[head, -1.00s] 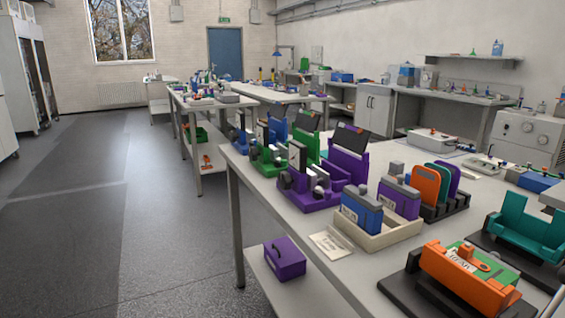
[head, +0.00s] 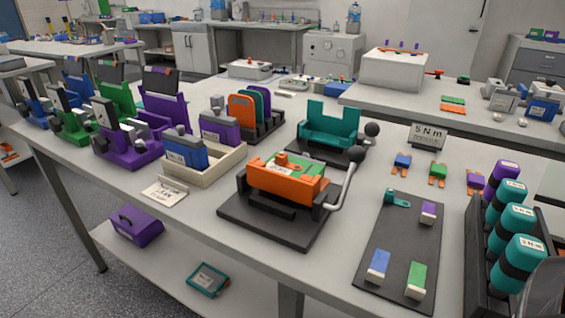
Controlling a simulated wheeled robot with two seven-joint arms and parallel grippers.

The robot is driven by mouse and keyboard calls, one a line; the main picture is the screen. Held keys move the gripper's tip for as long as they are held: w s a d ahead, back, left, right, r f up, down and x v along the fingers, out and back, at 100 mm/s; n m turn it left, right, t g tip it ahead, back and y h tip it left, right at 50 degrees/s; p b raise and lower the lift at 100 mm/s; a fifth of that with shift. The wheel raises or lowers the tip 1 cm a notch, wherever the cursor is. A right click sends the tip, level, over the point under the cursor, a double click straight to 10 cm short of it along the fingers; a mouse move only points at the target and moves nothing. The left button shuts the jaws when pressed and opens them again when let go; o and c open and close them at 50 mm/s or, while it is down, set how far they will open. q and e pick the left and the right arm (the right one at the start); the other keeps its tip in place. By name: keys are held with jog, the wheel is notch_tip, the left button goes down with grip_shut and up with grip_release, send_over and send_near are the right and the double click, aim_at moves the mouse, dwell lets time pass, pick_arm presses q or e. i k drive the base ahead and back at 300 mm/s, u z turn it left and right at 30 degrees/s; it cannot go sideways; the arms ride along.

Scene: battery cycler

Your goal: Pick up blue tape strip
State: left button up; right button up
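No thing in the head view is plainly a tape strip. A small blue piece with a pale end (head: 377,265) lies at the near left of a dark mat (head: 385,240) on the bench. A smaller blue piece with orange ends (head: 402,163) lies on the bench just beyond the mat. I cannot tell whether either is the blue tape strip. Neither of my grippers shows. A grey rounded shape at the lower right corner may be part of my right arm; no fingers show there.
The mat also holds a green piece (head: 416,280), a purple piece (head: 428,212) and a teal part (head: 397,199). A dark rack with teal and purple cylinders (head: 517,263) stands right of it. An orange fixture with a lever (head: 285,183) stands left. Bare bench lies between fixture and mat.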

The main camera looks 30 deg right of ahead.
aim_at(375, 273)
jog(key=z, duration=1.85)
